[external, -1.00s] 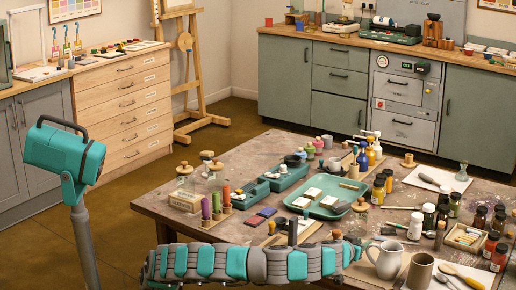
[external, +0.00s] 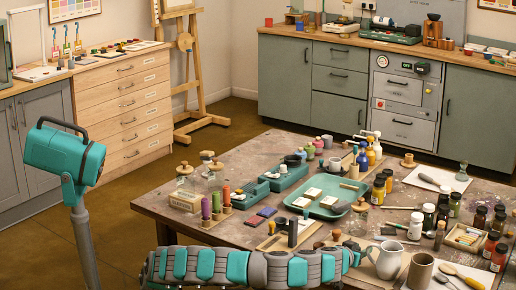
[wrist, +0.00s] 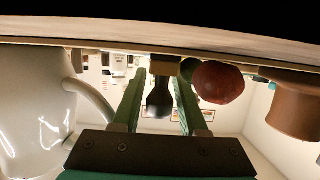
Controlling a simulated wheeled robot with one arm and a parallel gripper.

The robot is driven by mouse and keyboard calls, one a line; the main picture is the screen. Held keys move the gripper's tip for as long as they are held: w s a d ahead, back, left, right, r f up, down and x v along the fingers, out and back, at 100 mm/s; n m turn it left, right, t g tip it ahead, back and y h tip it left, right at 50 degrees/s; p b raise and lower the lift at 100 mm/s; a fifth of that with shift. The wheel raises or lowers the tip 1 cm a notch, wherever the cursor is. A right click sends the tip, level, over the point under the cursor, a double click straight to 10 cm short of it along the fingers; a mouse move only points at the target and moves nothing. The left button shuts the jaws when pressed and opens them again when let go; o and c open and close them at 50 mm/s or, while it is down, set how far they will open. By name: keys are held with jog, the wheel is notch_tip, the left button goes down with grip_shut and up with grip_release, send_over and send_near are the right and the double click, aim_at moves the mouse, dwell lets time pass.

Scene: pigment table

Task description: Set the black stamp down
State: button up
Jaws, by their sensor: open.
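In the wrist view, which is upside down, the black stamp (wrist: 159,101) stands in the gap between the two green fingers of my gripper (wrist: 161,80). The fingers are spread, with bright gaps visible on both sides of the handle. In the external view I cannot make out the stamp clearly near the end of my arm.
A dark red rounded thing (wrist: 218,82) and a brown cup-like thing (wrist: 295,105) are on the right. In the external view, the teal tray (external: 325,211) and several jars crowd the table.

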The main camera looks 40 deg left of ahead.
jog(key=shift+r, duration=0.25)
jog(key=v, duration=1.1)
jog(key=shift+s, duration=0.2)
jog(key=o, duration=0.4)
jog(key=shift+s, duration=0.3)
